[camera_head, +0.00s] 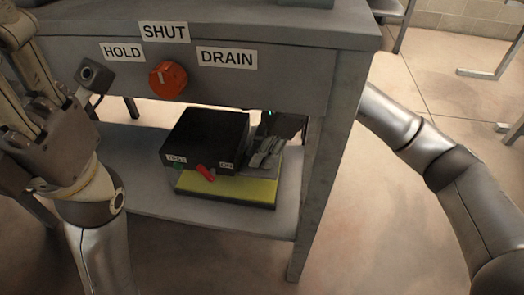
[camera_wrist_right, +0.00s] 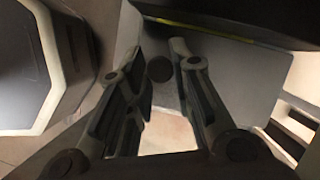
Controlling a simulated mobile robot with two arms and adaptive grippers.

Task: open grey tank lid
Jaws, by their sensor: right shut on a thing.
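A low unit with a yellow-green front (camera_head: 228,189) stands on the shelf under the grey bench. A black box (camera_head: 207,138) with small white labels and a red lever (camera_head: 205,173) sits on it. My right gripper (camera_head: 266,155) is at the unit's right side, beside the black box. The right wrist view shows its fingers (camera_wrist_right: 180,62) around a dark round knob (camera_wrist_right: 159,69) in front of a grey panel (camera_wrist_right: 225,75), which looks like the grey tank lid. The exact contact is hard to see. My left gripper (camera_head: 45,125) is raised at the left, away from the unit; its fingertips are unclear.
The bench front carries a red dial (camera_head: 168,80) among SHUT, HOLD and DRAIN labels. The bench top overhangs the shelf (camera_head: 150,200). A bench leg (camera_head: 318,190) stands just right of the unit, with my right arm passing behind it. Open floor lies to the right.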

